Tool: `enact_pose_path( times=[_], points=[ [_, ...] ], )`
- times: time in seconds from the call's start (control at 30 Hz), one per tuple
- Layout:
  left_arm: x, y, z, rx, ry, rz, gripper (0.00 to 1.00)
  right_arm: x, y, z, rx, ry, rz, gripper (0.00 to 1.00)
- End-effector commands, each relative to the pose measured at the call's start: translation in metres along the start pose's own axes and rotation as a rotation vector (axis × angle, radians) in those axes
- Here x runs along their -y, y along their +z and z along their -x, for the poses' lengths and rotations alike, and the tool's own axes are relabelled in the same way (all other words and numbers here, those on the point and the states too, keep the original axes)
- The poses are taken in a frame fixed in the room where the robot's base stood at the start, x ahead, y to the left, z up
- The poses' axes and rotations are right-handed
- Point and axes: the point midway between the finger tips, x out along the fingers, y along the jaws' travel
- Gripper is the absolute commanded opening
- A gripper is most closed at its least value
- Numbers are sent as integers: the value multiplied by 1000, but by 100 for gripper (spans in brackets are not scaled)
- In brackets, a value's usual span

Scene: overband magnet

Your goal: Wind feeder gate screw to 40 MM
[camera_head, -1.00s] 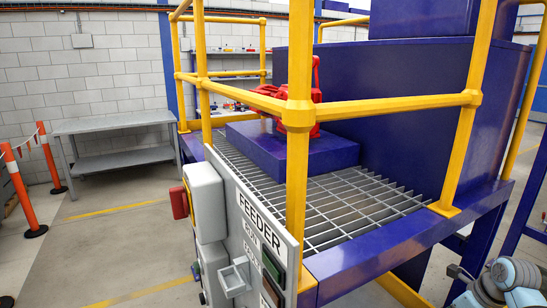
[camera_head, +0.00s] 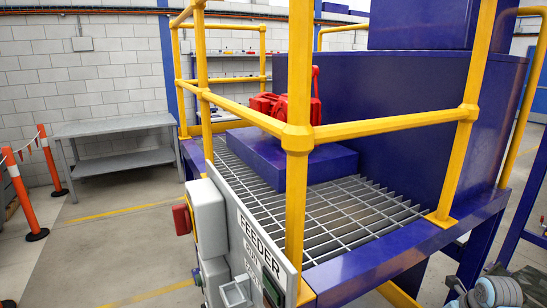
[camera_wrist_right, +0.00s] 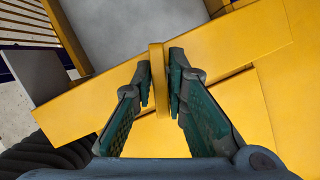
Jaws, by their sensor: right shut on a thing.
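In the right wrist view my right gripper (camera_wrist_right: 160,82) is shut on a narrow yellow bar (camera_wrist_right: 157,65), with one green-padded finger on each side of it. Broad yellow plates lie behind and around the bar. I cannot tell whether this is part of the gate screw, and no millimetre scale is readable. In the head view a grey panel marked FEEDER (camera_head: 262,240) stands at the front of the blue frame, its lower part cut off. My right arm (camera_head: 490,292) shows at the lower right; its gripper is outside that view. My left gripper is not in view.
Yellow guard rails (camera_head: 298,140) surround a grating deck (camera_head: 350,215). A blue block (camera_head: 330,163) with a red device (camera_head: 295,108) on it sits there. A grey bench (camera_head: 115,140) stands by the wall, with orange posts (camera_head: 22,190) at left. Floor between is open.

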Motion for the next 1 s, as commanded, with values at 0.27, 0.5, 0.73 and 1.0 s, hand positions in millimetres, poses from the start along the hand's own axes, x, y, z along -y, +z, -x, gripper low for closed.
enact_pose_path(
  times=[0.27,0.5,0.73,1.0],
  points=[
    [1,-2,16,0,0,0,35,0,1,2,0,-64,-176,0],
    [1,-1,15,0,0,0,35,0,0,0,2,-71,-192,0],
    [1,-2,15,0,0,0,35,0,0,0,1,-70,-190,37],
    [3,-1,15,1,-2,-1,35,0,0,3,0,-70,-190,37]
  ],
)
